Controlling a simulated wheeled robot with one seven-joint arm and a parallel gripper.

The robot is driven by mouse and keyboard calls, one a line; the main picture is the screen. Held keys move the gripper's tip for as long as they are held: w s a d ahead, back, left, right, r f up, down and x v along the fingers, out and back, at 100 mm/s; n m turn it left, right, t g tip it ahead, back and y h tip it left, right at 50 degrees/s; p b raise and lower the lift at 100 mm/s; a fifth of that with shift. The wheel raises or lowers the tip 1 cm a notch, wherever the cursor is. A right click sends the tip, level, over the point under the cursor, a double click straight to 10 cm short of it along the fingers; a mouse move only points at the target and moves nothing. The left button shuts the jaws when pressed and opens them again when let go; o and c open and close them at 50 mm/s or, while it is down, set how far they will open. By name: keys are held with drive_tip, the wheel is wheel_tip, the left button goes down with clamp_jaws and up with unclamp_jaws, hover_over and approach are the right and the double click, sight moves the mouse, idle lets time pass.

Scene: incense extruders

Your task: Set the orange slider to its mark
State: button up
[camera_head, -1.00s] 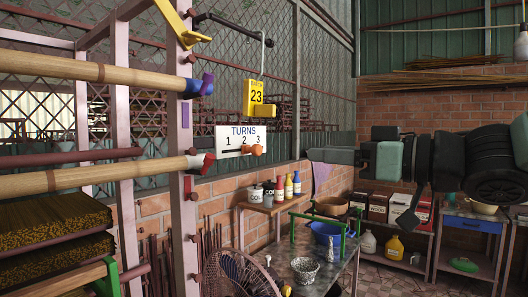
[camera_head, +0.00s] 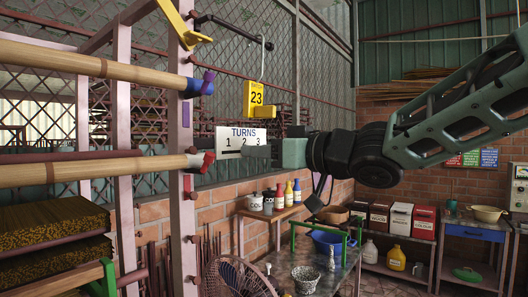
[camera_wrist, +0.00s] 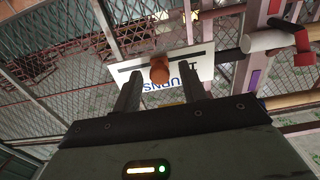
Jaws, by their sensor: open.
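A white panel labelled TURNS with the numbers 1, 2 and 3 (camera_head: 232,141) is fixed beside the rack post. It has a dark horizontal slot below the numbers. My gripper (camera_head: 279,152) reaches in from the right, its tips close to the panel's right end, hiding the orange slider in the head view. In the wrist view the panel (camera_wrist: 203,67) appears upside down. There the orange slider (camera_wrist: 159,70) shows between the two open fingers of my gripper (camera_wrist: 161,87), with no clear contact on either side. The number at the slider cannot be read there.
Bamboo rollers with red and blue end handles (camera_head: 196,85) stick out left of the panel. A yellow tag reading 23 (camera_head: 254,99) hangs just above it.

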sight(227, 151)
clamp_jaws()
drive_tip(key=shift+s+a+b, duration=0.55)
drive_tip(key=shift+s+a, duration=0.2)
drive_tip(key=shift+s, duration=0.2)
drive_tip(key=shift+s+a+b, duration=0.5)
drive_tip(key=shift+s+a, duration=0.25)
drive_tip(key=shift+s, duration=0.2)
unclamp_jaws()
drive_tip(key=shift+s, duration=0.15)
